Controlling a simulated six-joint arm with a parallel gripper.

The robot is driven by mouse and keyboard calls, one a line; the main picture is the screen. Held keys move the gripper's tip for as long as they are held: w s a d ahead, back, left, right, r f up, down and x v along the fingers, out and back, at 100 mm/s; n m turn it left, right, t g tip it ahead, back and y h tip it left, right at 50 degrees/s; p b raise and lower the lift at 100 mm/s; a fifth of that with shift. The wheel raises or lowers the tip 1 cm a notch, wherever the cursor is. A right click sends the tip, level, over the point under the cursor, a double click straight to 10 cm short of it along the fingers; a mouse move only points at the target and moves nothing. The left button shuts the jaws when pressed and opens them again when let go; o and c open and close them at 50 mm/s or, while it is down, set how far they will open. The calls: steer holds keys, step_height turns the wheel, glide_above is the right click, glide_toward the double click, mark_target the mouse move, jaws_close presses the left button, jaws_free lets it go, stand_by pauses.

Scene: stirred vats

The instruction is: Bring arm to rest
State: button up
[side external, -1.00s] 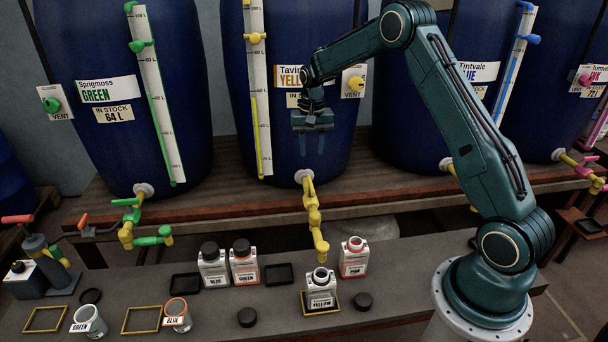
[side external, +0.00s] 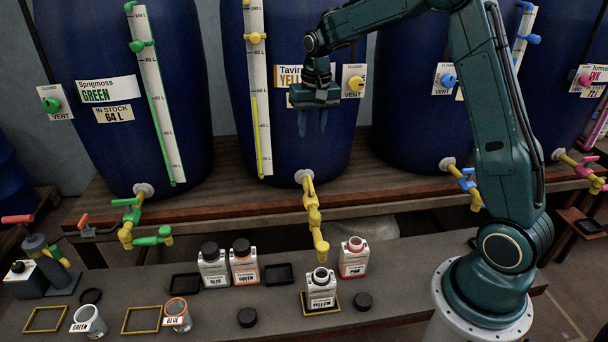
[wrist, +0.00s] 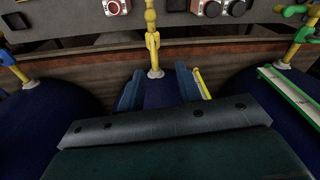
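My gripper (side external: 312,122) hangs pointing down in front of the blue vat with the yellow fittings, clear of everything, with nothing between its fingers. The two fingers stand apart in the side view. In the wrist view my gripper (wrist: 160,88) shows its two blue fingers spread, with the yellow tap (wrist: 153,45) seen beyond them. My arm is bent, with the forearm reaching left from the raised elbow.
Blue vats stand on a wooden shelf (side external: 230,205). The yellow tap (side external: 312,205) hangs over the open yellow bottle (side external: 320,290) on the bench.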

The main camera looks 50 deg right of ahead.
steer(key=s+a+r+n+t, duration=0.1)
steer(key=s+a+r+n, duration=0.1)
steer(key=s+a+r, duration=0.4)
steer(key=s+a+r+n+t, duration=0.1)
steer(key=s+a+r, duration=0.2)
steer(key=s+r, duration=0.35)
steer(key=s+a+f+n+t, duration=0.1)
steer(key=s+a+n, duration=0.1)
steer(key=s, duration=0.6)
steer(key=s+a+f+n+t, duration=0.1)
steer(key=s+a+n, duration=0.1)
steer(key=s, duration=0.6)
steer(key=shift+s+a+f, duration=0.35)
steer(key=shift+a+f, duration=0.05)
steer(key=shift+a, duration=0.25)
